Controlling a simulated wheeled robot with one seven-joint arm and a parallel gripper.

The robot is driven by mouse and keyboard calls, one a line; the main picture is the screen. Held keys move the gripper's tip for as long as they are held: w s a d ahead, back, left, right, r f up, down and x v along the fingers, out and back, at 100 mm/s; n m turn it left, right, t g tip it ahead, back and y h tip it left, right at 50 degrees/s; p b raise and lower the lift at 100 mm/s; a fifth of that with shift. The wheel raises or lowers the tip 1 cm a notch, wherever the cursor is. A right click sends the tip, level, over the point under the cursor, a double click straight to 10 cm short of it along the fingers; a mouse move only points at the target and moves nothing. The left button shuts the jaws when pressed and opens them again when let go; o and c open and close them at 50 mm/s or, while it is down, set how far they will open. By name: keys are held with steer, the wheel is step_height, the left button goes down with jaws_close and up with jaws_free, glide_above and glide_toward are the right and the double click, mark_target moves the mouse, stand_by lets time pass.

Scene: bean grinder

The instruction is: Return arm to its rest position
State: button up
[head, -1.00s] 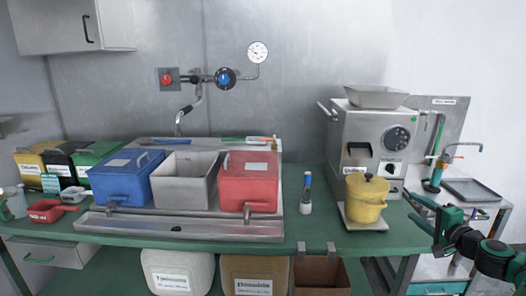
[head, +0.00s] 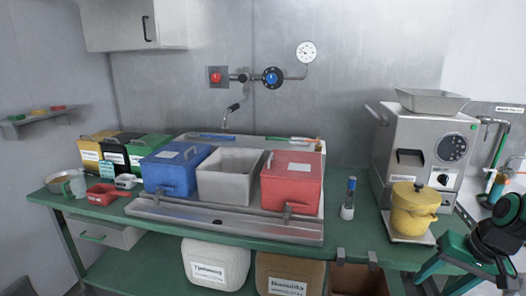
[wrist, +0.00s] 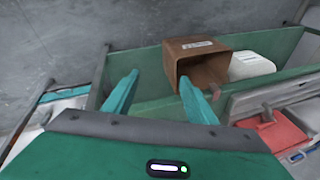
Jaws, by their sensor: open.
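My gripper shows at the lower right of the head view (head: 432,274), low in front of the bench's right end. In the wrist view its two teal fingers (wrist: 158,95) are spread apart with nothing between them. The wrist view faces a brown open box (wrist: 204,62) and a white container (wrist: 250,66) by green bench parts, beyond the fingertips. The fingers appear apart from the box. My arm is partly cut off by the right edge of the head view.
The grinder (head: 425,150) and yellow pot (head: 413,208) stand on the green bench (head: 362,232) near my arm. Blue (head: 177,170), grey (head: 228,178) and red (head: 291,183) bins stand in the middle. A wall pipe with a gauge (head: 306,52) is behind. Containers (head: 215,262) sit below.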

steer(key=s+a+r+g+h, duration=0.1)
steer(key=s+r+g, duration=0.2)
steer(key=s, duration=1.2)
step_height(320, 180, up, 3)
steer(key=shift+a+r+m, duration=0.15)
steer(key=shift+r+m, duration=0.05)
steer(key=shift+m, duration=0.2)
steer(key=shift+w+f+g+h, duration=0.25)
steer(key=shift+w+g+h, duration=0.05)
steer(key=shift+w, duration=0.35)
